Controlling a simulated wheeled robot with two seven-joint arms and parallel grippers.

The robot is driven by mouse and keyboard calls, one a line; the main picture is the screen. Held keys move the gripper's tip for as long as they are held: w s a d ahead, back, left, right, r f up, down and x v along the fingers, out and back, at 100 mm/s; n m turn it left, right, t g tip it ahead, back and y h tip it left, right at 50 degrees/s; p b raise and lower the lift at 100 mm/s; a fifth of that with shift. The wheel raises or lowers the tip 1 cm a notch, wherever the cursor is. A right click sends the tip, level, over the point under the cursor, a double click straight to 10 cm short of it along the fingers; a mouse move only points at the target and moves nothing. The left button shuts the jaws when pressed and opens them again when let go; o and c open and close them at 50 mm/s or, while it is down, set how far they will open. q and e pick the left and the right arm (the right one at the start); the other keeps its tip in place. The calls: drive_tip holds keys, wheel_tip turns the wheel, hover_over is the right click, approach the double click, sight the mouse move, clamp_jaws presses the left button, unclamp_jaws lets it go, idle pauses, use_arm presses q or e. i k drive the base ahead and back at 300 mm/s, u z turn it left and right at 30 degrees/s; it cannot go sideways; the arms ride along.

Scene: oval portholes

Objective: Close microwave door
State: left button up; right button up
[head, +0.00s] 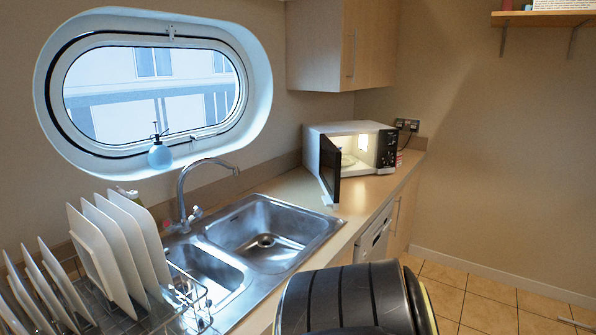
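The white microwave (346,127) stands at the far end of the counter, near the corner. Its dark door (330,168) is hinged on the left and swung open toward me. The lit inside shows, with a pale plate in it. The control panel is on the right of its front. Neither of my grippers is in the head view.
The steel sink (268,232) with a curved tap (182,190) lies in the counter before the microwave. A dish rack with several white plates (112,246) stands at the left. A wall cupboard (340,45) hangs above the counter. Tiled floor (480,300) is clear at the right.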

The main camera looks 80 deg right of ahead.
sight(330, 159)
drive_tip(key=z, duration=3.75)
drive_tip(key=i, duration=2)
drive_tip(key=u, duration=2.2)
